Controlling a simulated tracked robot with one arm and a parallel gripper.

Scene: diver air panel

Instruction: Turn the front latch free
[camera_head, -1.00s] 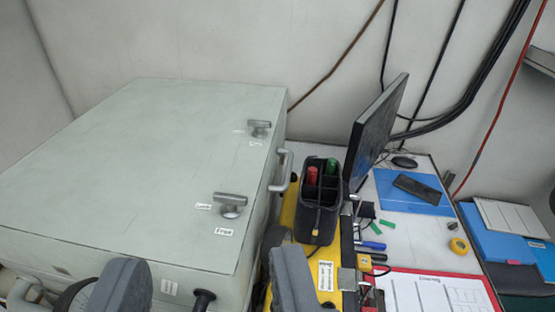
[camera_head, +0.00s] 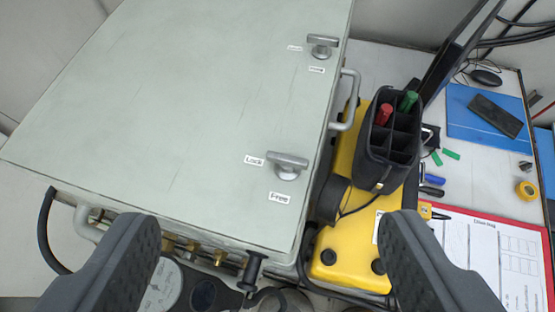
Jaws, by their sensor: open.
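The front latch (camera_head: 287,165) is a grey T-shaped handle on the pale green panel lid (camera_head: 180,130), near its right edge. Its bar lies roughly left to right, with its left end by the "Lock" label (camera_head: 254,160). The "Free" label (camera_head: 279,198) is just below the latch. A second, similar latch (camera_head: 322,45) sits farther back on the lid. My gripper (camera_head: 265,250) is open and empty, its two dark fingers wide apart at the bottom of the view. The front latch shows beyond and between them, apart from both.
A lid handle (camera_head: 345,100) sticks out on the right side. A black tool caddy (camera_head: 390,145) stands on a yellow case (camera_head: 345,235) beside the panel. Brass fittings and a gauge (camera_head: 163,284) are below the front edge. A red clipboard (camera_head: 490,255) lies right.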

